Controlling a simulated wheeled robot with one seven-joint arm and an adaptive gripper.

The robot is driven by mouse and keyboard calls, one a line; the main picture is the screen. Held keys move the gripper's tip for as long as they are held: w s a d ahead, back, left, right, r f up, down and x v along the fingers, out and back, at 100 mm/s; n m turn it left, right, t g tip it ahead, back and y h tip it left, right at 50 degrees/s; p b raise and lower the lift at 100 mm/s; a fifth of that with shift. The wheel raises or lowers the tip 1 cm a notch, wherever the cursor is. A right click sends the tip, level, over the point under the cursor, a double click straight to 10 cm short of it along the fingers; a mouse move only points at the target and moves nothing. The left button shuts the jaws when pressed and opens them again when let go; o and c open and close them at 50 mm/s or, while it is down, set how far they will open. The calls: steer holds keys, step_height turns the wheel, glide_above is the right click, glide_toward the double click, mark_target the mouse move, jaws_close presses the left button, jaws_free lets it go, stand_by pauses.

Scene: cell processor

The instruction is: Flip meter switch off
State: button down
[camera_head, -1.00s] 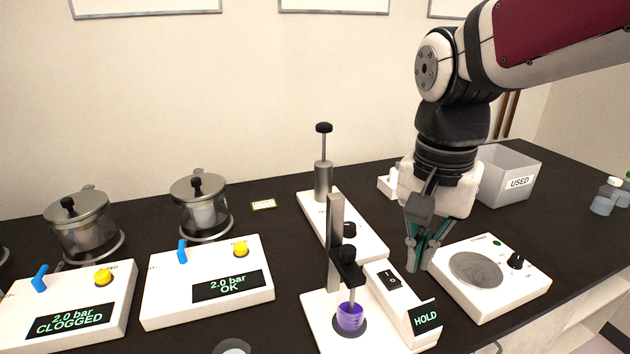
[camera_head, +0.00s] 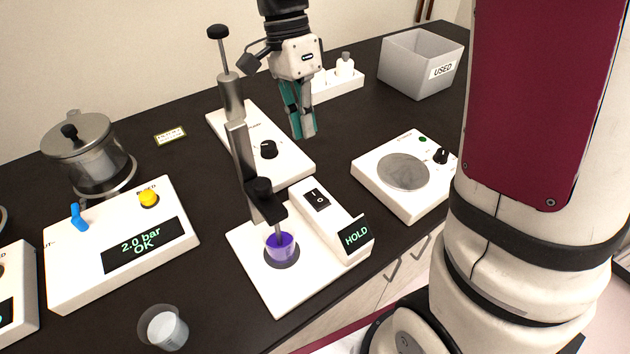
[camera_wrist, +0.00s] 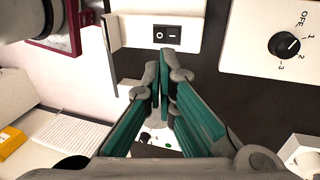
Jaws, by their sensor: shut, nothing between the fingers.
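The switch's tilt is too small to tell. My gripper (camera_head: 303,136) points down with its teal fingers shut and empty. In the head view its tips appear above and behind the switch. In the wrist view the fingertips (camera_wrist: 165,58) appear just below the switch, with no clear contact.
A purple-filled cup (camera_head: 281,245) sits under a post clamp left of the meter. A white box with a black knob (camera_head: 268,150) is behind, and a round-plate device (camera_head: 405,172) is to the right. A clear cup (camera_head: 163,328) stands at the front left.

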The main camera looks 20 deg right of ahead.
mark_target(316, 197)
steer(key=shift+f, duration=0.1)
steer(key=p+x, duration=0.1)
steer(key=x, duration=1.3)
steer(key=shift+s+f, duration=0.2)
steer(key=shift+s, duration=0.05)
steer(key=shift+w, duration=0.15)
steer(key=shift+w+a, duration=0.1)
steer(key=shift+w, duration=0.55)
steer(key=shift+r, duration=0.1)
